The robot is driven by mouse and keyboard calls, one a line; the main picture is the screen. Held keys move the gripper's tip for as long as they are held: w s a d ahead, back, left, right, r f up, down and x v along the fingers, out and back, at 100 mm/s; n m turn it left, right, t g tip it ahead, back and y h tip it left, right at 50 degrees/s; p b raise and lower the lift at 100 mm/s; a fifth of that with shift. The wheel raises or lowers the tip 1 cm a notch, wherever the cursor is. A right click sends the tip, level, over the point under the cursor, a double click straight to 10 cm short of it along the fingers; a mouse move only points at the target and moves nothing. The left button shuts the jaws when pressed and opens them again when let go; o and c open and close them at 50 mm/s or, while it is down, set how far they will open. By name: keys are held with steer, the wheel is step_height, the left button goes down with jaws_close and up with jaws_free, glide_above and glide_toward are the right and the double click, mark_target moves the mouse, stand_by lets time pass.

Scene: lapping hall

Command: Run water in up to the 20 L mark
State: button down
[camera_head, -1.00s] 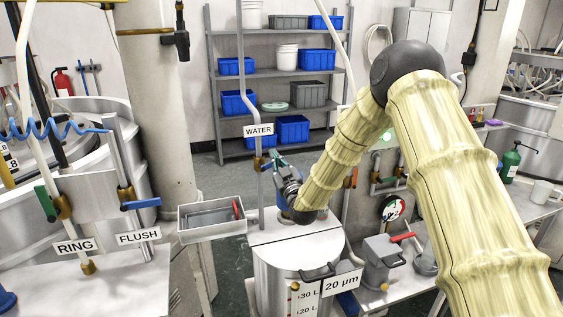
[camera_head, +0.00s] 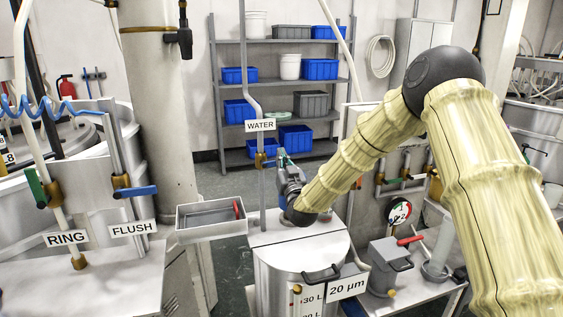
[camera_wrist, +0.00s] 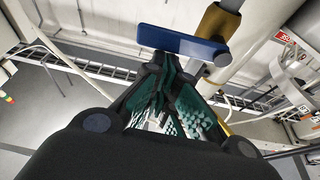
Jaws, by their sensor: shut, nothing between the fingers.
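The WATER pipe (camera_head: 244,85) comes down at the centre with a brass valve (camera_head: 261,160) below its sign (camera_head: 260,125). In the wrist view the valve's blue lever (camera_wrist: 180,40) lies crosswise just beyond my fingertips; I cannot tell whether they touch it. My gripper (camera_head: 281,156) is shut and empty, just right of the valve; its green-padded fingers also show in the wrist view (camera_wrist: 178,70). The 20 L mark is cut by the bottom edge. No water is visible.
A grey tray (camera_head: 210,230) sits left of the pipe. A bench with a grey box (camera_head: 386,265) and a gauge (camera_head: 399,212) is at the right. Shelves stand behind.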

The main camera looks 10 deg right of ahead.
step_height(320, 180, up, 4)
steer(key=b+v, duration=0.3)
steer(key=v, duration=0.7)
steer(key=shift+d+b, duration=0.15)
steer(key=shift+b, duration=0.15)
stand_by(1.8)
